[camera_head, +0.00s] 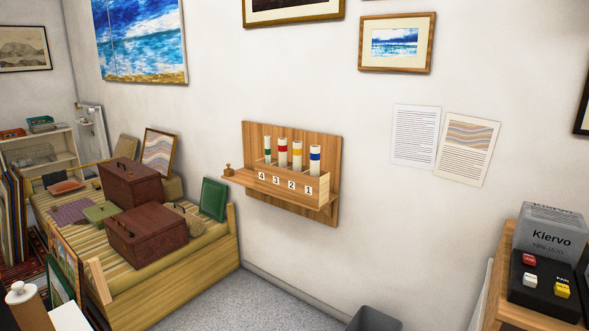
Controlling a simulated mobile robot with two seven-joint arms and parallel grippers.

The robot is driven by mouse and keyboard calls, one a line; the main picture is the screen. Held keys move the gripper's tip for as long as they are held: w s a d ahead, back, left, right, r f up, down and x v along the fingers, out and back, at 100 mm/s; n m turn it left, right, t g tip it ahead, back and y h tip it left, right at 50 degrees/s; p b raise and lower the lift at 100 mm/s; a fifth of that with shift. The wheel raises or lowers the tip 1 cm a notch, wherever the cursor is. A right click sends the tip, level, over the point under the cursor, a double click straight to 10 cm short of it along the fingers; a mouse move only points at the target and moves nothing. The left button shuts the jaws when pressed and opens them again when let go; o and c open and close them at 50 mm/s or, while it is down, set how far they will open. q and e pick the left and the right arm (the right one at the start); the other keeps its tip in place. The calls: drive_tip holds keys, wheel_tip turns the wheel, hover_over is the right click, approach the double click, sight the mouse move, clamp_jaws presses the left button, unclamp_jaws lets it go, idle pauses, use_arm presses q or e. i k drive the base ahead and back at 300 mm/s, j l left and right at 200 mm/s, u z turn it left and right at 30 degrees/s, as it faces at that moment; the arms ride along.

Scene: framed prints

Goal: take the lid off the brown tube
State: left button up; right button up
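No tube that is clearly brown shows in the head view. A wooden wall rack (291,190) holds upright white tubes in a row above the labels 4, 3, 2 and 1. They have a green band (267,153), a red band (283,149), a yellow band (297,149) and a blue band (315,155). Their lower parts are hidden by the rack's front. A small brown wooden piece (228,170) stands at the left end of the rack's shelf. Neither of my grippers is in view.
A wooden daybed (195,278) holds brown boxes (148,235) and a green folder (214,198). A pale knobbed object (20,291) is cut off at lower left. A table at right bears a button box (545,284). A grey bin (374,319) stands below; carpet (265,296) is clear.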

sight(21, 293)
drive_tip(key=u, duration=1.45)
drive_tip(key=z, duration=0.7)
drive_tip(key=i+j+z, duration=0.1)
drive_tip(key=j+z, duration=0.35)
drive_tip(key=i+j+z, duration=0.1)
drive_tip(key=j+z, duration=0.35)
drive_tip(key=l, duration=0.15)
